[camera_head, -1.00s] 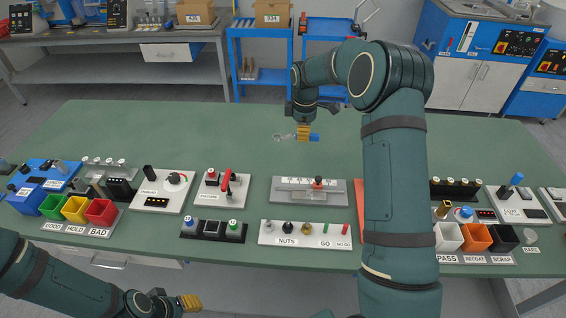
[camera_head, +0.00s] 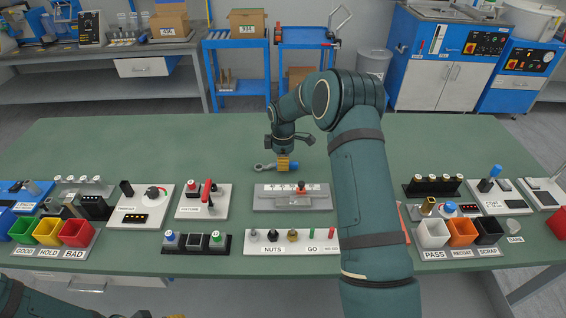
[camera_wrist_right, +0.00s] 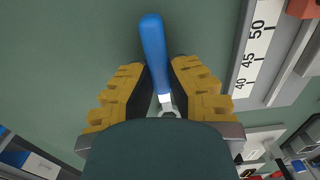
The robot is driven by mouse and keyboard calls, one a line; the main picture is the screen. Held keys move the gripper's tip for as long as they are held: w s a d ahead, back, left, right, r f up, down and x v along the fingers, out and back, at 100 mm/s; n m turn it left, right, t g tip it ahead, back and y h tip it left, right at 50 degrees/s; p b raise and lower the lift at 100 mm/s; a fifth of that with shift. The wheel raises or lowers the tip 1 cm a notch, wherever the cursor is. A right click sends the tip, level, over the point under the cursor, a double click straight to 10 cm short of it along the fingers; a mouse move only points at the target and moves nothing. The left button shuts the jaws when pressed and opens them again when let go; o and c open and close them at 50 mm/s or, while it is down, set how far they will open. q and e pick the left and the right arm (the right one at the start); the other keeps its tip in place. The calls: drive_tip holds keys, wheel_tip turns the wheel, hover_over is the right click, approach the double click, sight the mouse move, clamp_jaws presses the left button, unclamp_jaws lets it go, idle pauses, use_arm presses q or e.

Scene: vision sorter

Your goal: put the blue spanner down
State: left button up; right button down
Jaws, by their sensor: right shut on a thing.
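The blue spanner lies between the yellow fingers of my right gripper (camera_head: 283,164), which is shut on it at or just above the green table (camera_head: 340,130). In the head view its grey ring end sticks out to the left and a bit of blue handle to the right. In the right wrist view the blue handle (camera_wrist_right: 153,50) points up between the fingertips (camera_wrist_right: 160,85), and its grey shank runs down under the gripper body. I cannot tell whether the spanner touches the table. Only a small part of my left arm shows at the lower left; its gripper is barely at the bottom edge.
A grey measuring fixture (camera_head: 262,205) with a scale stands just in front of the spanner. The table behind and left of the spanner is clear.

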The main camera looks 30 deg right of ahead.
drive_tip(key=shift+f, duration=0.1)
drive_tip(key=c, duration=1.4)
unclamp_jaws()
drive_tip(key=shift+f, duration=0.1)
drive_tip(key=shift+o, duration=1.4)
wheel_tip(320, 180, up, 12)
drive_tip(key=p, duration=0.2)
drive_tip(key=shift+r, duration=0.25)
